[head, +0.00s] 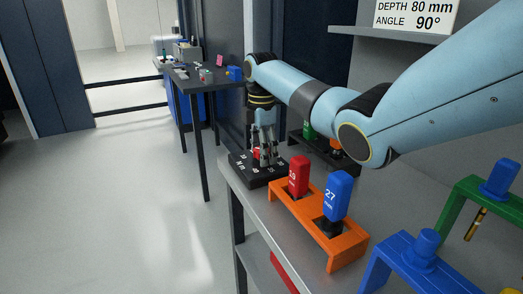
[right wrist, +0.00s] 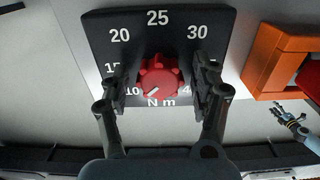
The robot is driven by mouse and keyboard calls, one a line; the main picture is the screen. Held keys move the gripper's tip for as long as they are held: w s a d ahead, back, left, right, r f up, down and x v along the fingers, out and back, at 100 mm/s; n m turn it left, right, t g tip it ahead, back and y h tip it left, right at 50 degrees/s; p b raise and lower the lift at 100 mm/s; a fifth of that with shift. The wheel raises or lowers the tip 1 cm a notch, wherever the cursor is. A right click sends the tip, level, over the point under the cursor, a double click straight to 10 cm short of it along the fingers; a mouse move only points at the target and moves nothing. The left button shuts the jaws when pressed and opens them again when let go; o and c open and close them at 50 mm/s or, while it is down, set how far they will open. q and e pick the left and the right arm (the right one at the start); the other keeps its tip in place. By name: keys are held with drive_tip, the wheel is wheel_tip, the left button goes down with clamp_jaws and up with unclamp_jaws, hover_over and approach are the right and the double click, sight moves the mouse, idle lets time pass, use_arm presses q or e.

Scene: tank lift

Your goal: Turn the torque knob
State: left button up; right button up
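The red torque knob (right wrist: 160,76) sits on a black dial plate (right wrist: 158,22) with white numbers from 10 up and the letters N m. Its white mark points down-left, close to the 10. In the head view the dial plate (head: 247,172) lies on the bench's near-left corner, with the knob partly hidden by my fingers. My right gripper (head: 266,153) points down over the plate. In the right wrist view its fingers (right wrist: 165,90) stand either side of the knob, with a visible gap on each side. A small arm end, seemingly my left gripper (right wrist: 284,115), shows at the right edge there.
An orange rack (head: 346,252) holding a red tool (head: 299,176) and a blue tool (head: 338,194) stands right beside the dial. Blue (head: 400,250) and green (head: 465,205) racks are farther right. A dark side table (head: 205,84) stands at back left. The floor at left is clear.

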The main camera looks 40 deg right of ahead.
drive_tip(key=c, duration=1.2)
drive_tip(key=shift+o, duration=0.2)
drive_tip(key=shift+r+m+p, duration=0.25)
drive_tip(key=shift+m+p, duration=0.55)
drive_tip(key=shift+p, duration=0.35)
drive_tip(key=m+p, duration=0.5)
drive_tip(key=m, duration=0.1)
drive_tip(key=m+p, duration=0.1)
drive_tip(key=m, duration=0.1)
drive_tip(key=shift+m+p, duration=0.35)
drive_tip(key=shift+m, duration=0.05)
drive_tip(key=m+p, duration=0.1)
drive_tip(key=m, duration=0.2)
drive_tip(key=shift+f+m, duration=0.1)
drive_tip(key=shift+m, duration=0.2)
drive_tip(key=m+p, duration=0.1)
drive_tip(key=m, duration=0.3)
drive_tip(key=shift+m, duration=0.3)
drive_tip(key=m+p, duration=0.1)
drive_tip(key=m, duration=0.3)
drive_tip(key=shift+f+m, duration=0.1)
drive_tip(key=shift+m, duration=1.9)
